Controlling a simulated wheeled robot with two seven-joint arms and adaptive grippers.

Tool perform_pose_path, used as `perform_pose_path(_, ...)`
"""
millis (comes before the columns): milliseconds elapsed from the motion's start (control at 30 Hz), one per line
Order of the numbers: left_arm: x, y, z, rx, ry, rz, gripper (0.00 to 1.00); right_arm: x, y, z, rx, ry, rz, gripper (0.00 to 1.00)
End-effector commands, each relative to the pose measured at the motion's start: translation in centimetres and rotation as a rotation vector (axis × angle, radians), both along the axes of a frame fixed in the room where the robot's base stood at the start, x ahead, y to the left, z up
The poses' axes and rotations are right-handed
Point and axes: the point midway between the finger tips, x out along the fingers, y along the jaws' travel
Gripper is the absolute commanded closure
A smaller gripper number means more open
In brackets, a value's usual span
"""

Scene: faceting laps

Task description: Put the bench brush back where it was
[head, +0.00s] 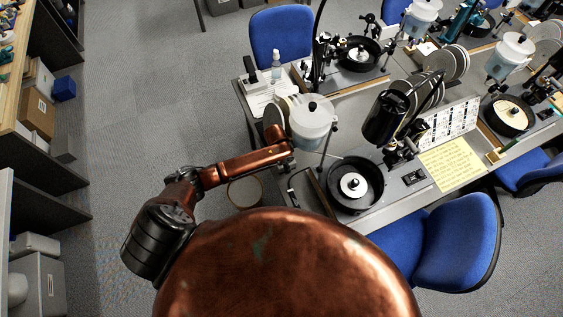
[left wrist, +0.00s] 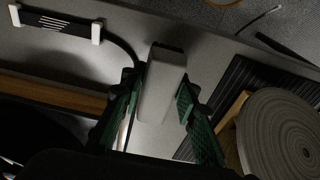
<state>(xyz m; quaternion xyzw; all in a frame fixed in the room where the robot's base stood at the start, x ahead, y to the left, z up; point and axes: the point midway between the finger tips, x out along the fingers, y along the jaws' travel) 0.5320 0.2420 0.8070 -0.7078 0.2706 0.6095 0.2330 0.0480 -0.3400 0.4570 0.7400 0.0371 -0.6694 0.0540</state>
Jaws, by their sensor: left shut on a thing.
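In the head view my left arm reaches from the left to the near bench, and its gripper (head: 287,161) is just left of the white drip tank, low over the bench's left part. In the left wrist view the two green-padded fingers of my left gripper (left wrist: 160,108) are on either side of a pale, block-shaped piece (left wrist: 163,85), shut on it. My right gripper is in neither view.
The white drip tank (head: 312,118), black splash pan (head: 354,184) and black lamp (head: 385,118) crowd the bench. In the left wrist view a grey round disc (left wrist: 283,133) is right of the gripper, beside a black ribbed surface (left wrist: 240,82). A blue chair (head: 440,240) stands in front.

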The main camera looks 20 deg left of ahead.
Motion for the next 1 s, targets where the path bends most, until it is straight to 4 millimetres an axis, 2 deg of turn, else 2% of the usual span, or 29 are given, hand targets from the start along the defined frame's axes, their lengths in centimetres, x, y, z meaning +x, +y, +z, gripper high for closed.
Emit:
perform_pose_path(100, 1.3, 1.4, 0.0, 0.0, -0.001, 0.002, 0.94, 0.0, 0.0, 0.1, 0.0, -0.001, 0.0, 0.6)
perform_pose_path(333, 2.6, 3.0, 0.1, 0.0, -0.001, 0.004, 0.94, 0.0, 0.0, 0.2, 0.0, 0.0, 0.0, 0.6)
perform_pose_path(400, 2.3, 2.8, -1.4, -0.001, 0.004, 0.004, 0.94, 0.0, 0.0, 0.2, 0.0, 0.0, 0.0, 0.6)
perform_pose_path(533, 2.4, 2.8, -3.0, -0.001, 0.0, 0.003, 0.94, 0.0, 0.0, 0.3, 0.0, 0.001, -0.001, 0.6)
perform_pose_path(967, 2.3, 2.8, -3.8, 0.0, -0.001, 0.002, 0.94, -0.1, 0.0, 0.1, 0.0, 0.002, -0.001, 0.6)
perform_pose_path(1000, 2.3, 2.8, -3.8, 0.0, -0.001, 0.002, 0.7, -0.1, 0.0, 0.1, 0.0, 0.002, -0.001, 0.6)
